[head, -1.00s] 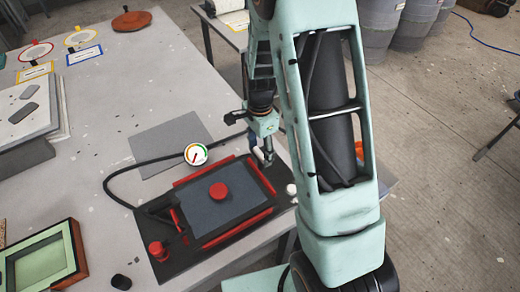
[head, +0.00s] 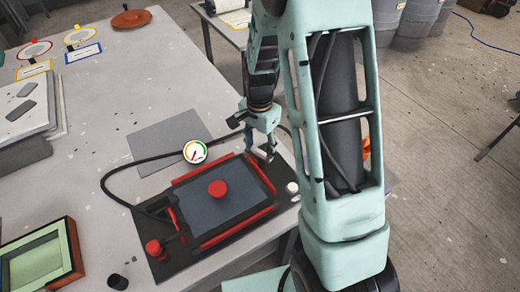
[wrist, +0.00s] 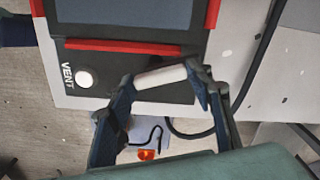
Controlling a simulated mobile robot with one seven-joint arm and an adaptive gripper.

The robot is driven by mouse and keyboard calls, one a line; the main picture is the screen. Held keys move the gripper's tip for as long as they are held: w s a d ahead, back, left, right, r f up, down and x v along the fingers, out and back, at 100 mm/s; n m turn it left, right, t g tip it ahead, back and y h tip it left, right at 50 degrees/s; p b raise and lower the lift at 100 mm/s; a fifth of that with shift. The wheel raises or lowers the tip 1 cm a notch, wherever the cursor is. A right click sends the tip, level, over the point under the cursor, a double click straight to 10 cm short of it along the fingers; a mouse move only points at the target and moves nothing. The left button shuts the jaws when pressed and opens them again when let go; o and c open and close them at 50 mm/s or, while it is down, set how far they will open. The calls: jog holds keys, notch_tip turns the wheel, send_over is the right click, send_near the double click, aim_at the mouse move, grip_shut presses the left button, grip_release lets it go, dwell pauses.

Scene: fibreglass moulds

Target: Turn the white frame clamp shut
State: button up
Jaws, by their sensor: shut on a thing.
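The white frame clamp (wrist: 160,76) is a short white bar at the edge of the black board (wrist: 105,92), beyond the end of a red frame bar (wrist: 125,47). In the wrist view my gripper (wrist: 161,78) is shut on it, one dark finger at each end of the bar. In the head view my gripper (head: 263,153) is at the far right corner of the board, with the clamp (head: 261,152) between its fingers. The clamp's pivot is hidden.
A white VENT button (wrist: 84,78) is close to the clamp.

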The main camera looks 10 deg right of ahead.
jog(key=n+b, duration=0.2)
jog(key=n, duration=0.4)
jog(key=shift+s+a+n, duration=0.1)
jog(key=shift+s+n, duration=0.05)
jog(key=shift+n, duration=0.15)
jog(key=n+b, duration=0.1)
jog(key=n, duration=0.5)
jog(key=shift+s, duration=0.15)
jog(key=o, duration=1.2)
jog(key=shift+c, duration=0.2)
notch_tip(320, 180, up, 12)
